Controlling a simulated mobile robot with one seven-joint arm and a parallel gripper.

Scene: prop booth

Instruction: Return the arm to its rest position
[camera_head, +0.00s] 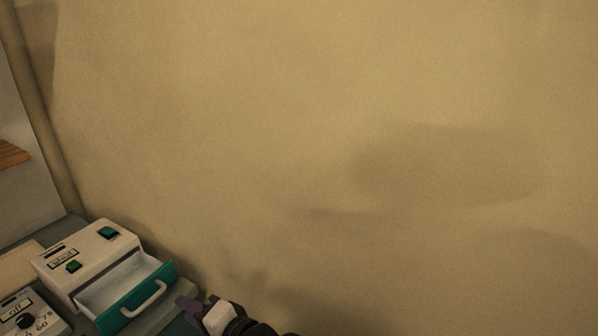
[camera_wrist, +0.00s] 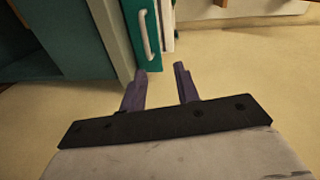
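My gripper (camera_head: 188,305) shows at the bottom of the head view, just right of an open drawer. In the wrist view my gripper (camera_wrist: 160,72) has its two purple fingers apart with nothing between them. The drawer (camera_head: 138,297) has a teal front and a white handle, and it sticks out of a pale box (camera_head: 92,255). The drawer's inside looks empty where it shows. In the wrist view the teal front (camera_wrist: 142,20) and its white handle (camera_wrist: 149,35) lie beyond my fingertips. My fingers appear clear of the handle. Most of my arm is out of view.
A second pale device (camera_head: 30,318) with a dark dial stands at the lower left. A wooden shelf edge (camera_head: 14,155) shows at the far left. The plain tan wall (camera_head: 330,110) fills most of the head view, with no objects in front of it.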

